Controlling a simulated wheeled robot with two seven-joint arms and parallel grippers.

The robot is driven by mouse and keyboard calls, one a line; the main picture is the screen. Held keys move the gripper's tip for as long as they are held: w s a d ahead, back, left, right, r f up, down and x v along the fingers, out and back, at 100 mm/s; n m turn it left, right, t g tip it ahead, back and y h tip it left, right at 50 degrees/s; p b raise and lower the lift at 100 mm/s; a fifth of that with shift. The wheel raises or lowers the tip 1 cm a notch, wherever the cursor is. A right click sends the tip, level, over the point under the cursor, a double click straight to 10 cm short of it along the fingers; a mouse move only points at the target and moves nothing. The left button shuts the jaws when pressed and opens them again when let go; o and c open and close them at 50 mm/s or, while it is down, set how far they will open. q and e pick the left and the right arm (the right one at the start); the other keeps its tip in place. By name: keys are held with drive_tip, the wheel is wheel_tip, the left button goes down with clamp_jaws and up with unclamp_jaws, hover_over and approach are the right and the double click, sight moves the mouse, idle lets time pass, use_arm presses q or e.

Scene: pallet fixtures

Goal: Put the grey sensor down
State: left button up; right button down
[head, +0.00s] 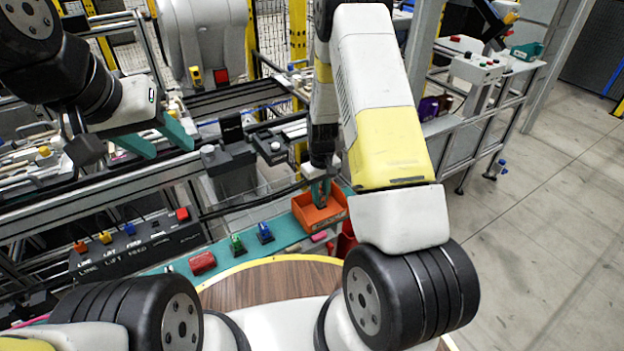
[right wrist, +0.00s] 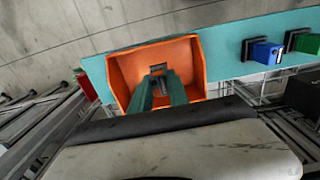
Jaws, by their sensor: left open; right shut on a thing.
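My right gripper (head: 321,190) reaches down into an orange bin (head: 306,215) on the teal shelf. In the right wrist view, my right gripper (right wrist: 158,88) is shut on the grey sensor (right wrist: 158,69), a small dark grey piece at the fingertips. The sensor is inside the outline of the orange bin (right wrist: 124,75); whether it touches the bin floor I cannot tell. In the head view the fingers and bin hide the sensor. My left gripper (head: 160,142) is open and empty, raised at the upper left, away from the bin.
On the teal shelf (head: 222,262), left of the bin, are blue (head: 264,232) and green (head: 237,245) connector-like pieces and a red object (head: 202,263). A dark panel with coloured buttons (head: 135,245) stands further left. A round wooden tabletop (head: 270,285) is in front.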

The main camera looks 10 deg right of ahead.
sight(321, 200)
drive_tip(key=shift+w+d+f, duration=0.1)
drive_tip(key=shift+w+d, duration=0.15)
drive_tip(key=shift+w, duration=0.35)
drive_tip(key=shift+s+f, duration=0.1)
drive_tip(key=shift+f, duration=1.6)
drive_tip(key=shift+f, duration=0.15)
drive_tip(key=c, duration=1.3)
unclamp_jaws()
drive_tip(key=shift+o, duration=0.2)
